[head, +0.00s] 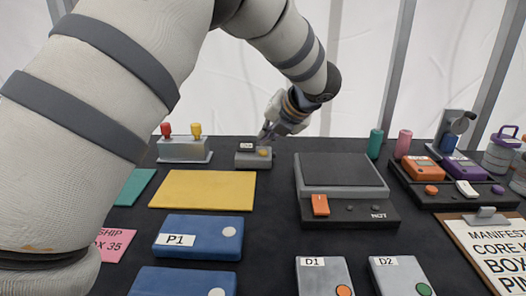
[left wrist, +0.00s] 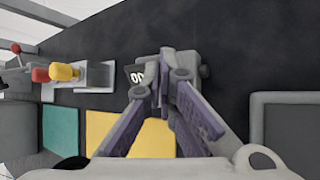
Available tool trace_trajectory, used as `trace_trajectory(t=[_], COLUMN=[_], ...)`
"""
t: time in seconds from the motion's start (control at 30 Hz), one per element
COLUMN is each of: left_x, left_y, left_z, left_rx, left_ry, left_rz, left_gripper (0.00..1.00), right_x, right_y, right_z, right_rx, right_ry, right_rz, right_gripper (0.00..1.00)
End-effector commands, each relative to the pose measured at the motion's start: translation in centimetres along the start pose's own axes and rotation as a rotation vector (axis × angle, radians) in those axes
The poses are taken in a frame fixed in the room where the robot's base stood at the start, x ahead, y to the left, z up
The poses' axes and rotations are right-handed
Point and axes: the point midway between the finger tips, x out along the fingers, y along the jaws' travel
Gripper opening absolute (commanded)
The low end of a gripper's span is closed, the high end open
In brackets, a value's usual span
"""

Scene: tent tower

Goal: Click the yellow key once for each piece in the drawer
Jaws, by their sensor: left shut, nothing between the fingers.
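A small grey counter box (head: 246,159) with a dark display stands at the back middle of the table. Its yellow key (head: 264,152) is on top, at the right. My left gripper (head: 263,138) is shut and empty, pointing down just above the key; I cannot tell whether it touches. In the left wrist view the shut fingertips (left wrist: 164,80) cover part of the counter box (left wrist: 184,64), and the key is hidden. The display digits start with zeros; the last is unclear. No open drawer or pieces inside one can be seen. My right gripper is not in view.
A grey stand with red and yellow knobs (head: 184,150) is left of the counter. A yellow mat (head: 203,190), blue box P1 (head: 197,250) and grey boxes D1 (head: 325,279) and D2 (head: 400,279) lie nearer. A black-and-grey device (head: 343,172) stands right.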

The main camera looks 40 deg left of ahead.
Motion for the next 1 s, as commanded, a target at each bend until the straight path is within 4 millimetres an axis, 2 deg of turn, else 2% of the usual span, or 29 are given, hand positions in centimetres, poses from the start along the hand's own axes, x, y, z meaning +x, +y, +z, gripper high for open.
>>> trace_trajectory(t=[1.0], left_x=[0.66], left_y=[-0.48], left_z=[-0.48], left_rx=[0.0], left_ry=[0.0], left_rz=[0.0], left_gripper=[0.0], right_x=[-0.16], right_y=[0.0], right_z=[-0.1], right_rx=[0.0], right_ry=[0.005], right_rz=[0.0], right_gripper=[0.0])
